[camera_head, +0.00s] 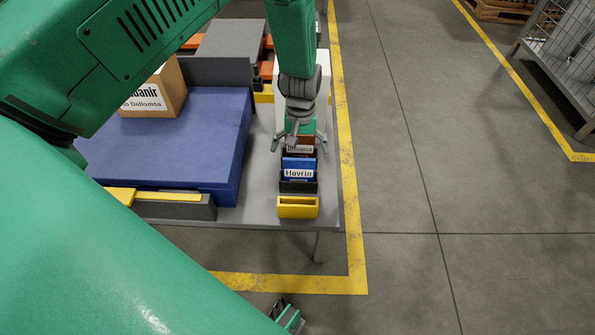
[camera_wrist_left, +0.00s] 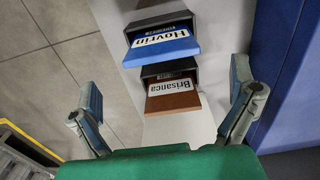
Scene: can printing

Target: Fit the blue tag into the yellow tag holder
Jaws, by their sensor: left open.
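The blue tag (camera_head: 298,166), labelled Hovrin, stands in a black holder (camera_head: 298,187) on the grey table. It also shows in the left wrist view (camera_wrist_left: 164,46). The yellow tag holder (camera_head: 297,208) sits at the table's front edge, in front of the blue tag, and looks empty. A brown tag (camera_wrist_left: 172,97), labelled Brisanca, is in another dark holder behind the blue one. My left gripper (camera_head: 302,141) points down above the brown tag. Its fingers are spread on both sides with nothing between them. A small part, possibly of my right gripper (camera_head: 287,314), shows at the bottom edge.
A blue platform (camera_head: 215,135) with a cardboard box (camera_head: 158,95) lies left of the tag row. A yellow and grey fixture (camera_head: 175,204) is at its front. The floor right of the table is clear up to a wire cage (camera_head: 565,60).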

